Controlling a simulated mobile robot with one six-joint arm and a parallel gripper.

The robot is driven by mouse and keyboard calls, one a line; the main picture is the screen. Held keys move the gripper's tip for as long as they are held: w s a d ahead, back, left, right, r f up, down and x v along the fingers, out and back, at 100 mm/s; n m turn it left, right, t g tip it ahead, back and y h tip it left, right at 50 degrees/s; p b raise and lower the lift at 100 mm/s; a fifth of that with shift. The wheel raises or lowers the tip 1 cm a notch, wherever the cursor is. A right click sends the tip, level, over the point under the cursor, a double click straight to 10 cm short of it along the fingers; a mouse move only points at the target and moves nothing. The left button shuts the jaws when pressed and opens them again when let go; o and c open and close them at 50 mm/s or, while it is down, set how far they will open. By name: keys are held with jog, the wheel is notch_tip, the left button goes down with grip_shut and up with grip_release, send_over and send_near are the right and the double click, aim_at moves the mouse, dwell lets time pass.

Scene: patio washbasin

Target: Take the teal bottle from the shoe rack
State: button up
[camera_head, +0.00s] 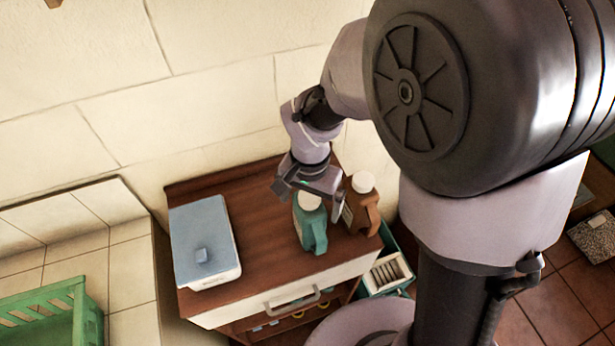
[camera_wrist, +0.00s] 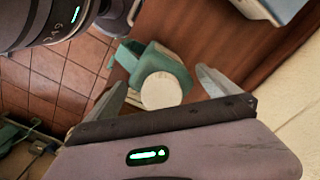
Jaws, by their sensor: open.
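The teal bottle (camera_head: 314,228) with a white cap stands upright on the brown wooden top of the shoe rack (camera_head: 262,225), near its front right. My gripper (camera_head: 310,198) is open above it, by the cap. In the wrist view the bottle's white cap (camera_wrist: 161,90) and teal body (camera_wrist: 150,62) lie between the spread fingers of my gripper (camera_wrist: 160,77). A gap shows beside the cap on each side. Whether a finger touches the bottle is hidden.
A brown bottle (camera_head: 361,205) with a white cap stands close on the right. A blue-lidded white box (camera_head: 203,238) stands on the left of the rack top. The wall is behind. A green crate (camera_head: 45,312) sits on the tiled counter (camera_head: 130,275) at left.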

notch_tip(320, 180, down, 2)
jog(key=shift+w+a, duration=0.1)
jog(key=shift+w, duration=0.05)
jog(key=shift+r, duration=0.1)
jog(key=c, duration=1.8)
jog(key=shift+o, duration=0.2)
